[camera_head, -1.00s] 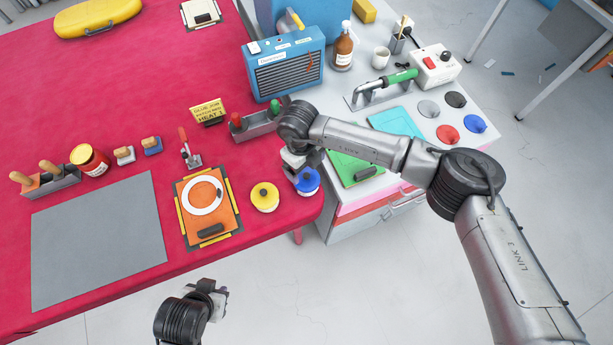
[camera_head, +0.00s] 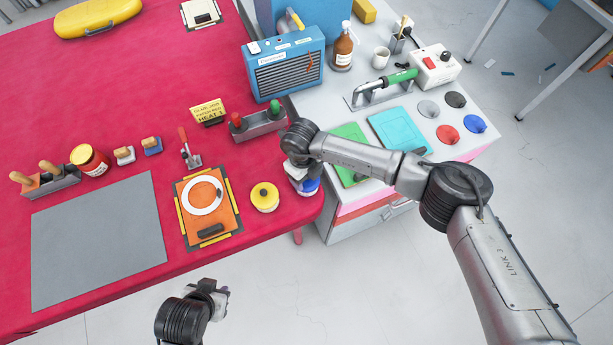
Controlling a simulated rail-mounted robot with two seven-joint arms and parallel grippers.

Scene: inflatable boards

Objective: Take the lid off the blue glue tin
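The blue glue tin (camera_head: 311,188) stands near the right front corner of the red table (camera_head: 110,55), with its blue lid partly hidden by my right gripper. My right gripper (camera_head: 300,180) is directly over the tin, reaching down on its left side. Its fingers are mostly hidden by the wrist, so I cannot tell whether they are open, shut or touching the lid. My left gripper (camera_head: 217,296) hangs in front of the table, over the floor, clear of everything. Its fingers are too small and turned to read.
A yellow-lidded tin (camera_head: 264,197) stands just left of the blue one. An orange board (camera_head: 222,226) with a white ring lies further left. A rack with red and green handles (camera_head: 258,128) is behind. The grey cabinet (camera_head: 345,229) stands close on the right, holding green and cyan sheets.

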